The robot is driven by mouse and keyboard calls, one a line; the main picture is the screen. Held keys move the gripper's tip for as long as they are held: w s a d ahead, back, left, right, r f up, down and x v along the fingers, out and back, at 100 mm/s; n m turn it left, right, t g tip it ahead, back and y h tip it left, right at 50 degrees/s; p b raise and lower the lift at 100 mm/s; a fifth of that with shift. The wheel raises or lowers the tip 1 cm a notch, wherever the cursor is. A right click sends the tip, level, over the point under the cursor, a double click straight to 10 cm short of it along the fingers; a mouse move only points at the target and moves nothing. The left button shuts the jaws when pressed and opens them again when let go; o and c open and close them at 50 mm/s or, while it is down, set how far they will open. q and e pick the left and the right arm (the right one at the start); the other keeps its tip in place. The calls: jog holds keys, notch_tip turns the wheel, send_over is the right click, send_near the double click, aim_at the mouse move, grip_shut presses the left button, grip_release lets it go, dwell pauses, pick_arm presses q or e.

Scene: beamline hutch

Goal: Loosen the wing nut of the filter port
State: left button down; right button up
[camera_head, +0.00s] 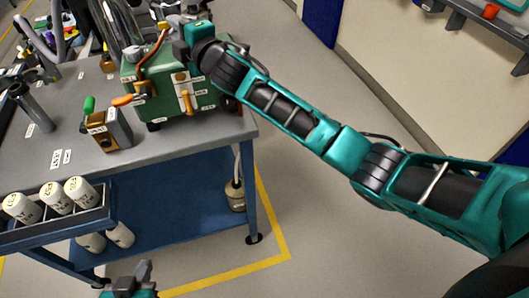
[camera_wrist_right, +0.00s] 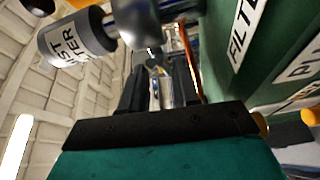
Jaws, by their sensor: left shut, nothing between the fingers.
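The green pump box (camera_head: 195,92) stands on the bench top in the head view. In the right wrist view its green side (camera_wrist_right: 225,70) fills the right and carries a FILTER label (camera_wrist_right: 243,30). A grey cylinder marked MIST FILTER (camera_wrist_right: 75,40) sticks out at upper left. My right gripper (camera_wrist_right: 158,75) is at the box's top, its fingers apart around a small pale and yellowish piece (camera_wrist_right: 160,88). I cannot tell whether this is the wing nut or whether the fingers touch it. My left gripper (camera_head: 142,272) is shut and empty, low in front of the cart.
A rack (camera_head: 60,230) of white labelled bottles hangs at the cart's front. A canister (camera_head: 235,195) stands on the blue lower shelf (camera_head: 165,205). The floor to the right is clear.

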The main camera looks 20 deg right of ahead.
jog(key=shift+f+m+t+b, duration=0.3)
jog(key=shift+f+m+b, duration=0.1)
jog(key=shift+m, duration=0.3)
jog(key=m+t+b, duration=0.1)
jog(key=m+b, duration=0.1)
jog(key=b, duration=0.1)
jog(key=m+b, duration=0.2)
jog(key=b, duration=0.1)
jog(key=shift+f+m+t, duration=0.1)
jog(key=shift+m+t, duration=0.3)
jog(key=r+v, duration=0.1)
jog(key=v, duration=1.1)
jog(key=s+d+f+m+g+h, duration=0.1)
jog(key=s+d+f+m, duration=0.1)
jog(key=s+f, duration=0.2)
jog(key=s+d+f+m+g+h+p, duration=0.1)
jog(key=s+d+f+m+g, duration=0.1)
jog(key=f, duration=0.9)
jog(key=s+d+f+m+g+h+p, duration=0.1)
jog(key=s+d+f+m+g+h, duration=0.1)
jog(key=f, duration=0.6)
jog(key=s+d+m, duration=0.1)
jog(key=s+m, duration=0.1)
jog(key=s, duration=0.1)
jog(key=shift+s+d+f, duration=0.15)
jog(key=shift+s, duration=0.15)
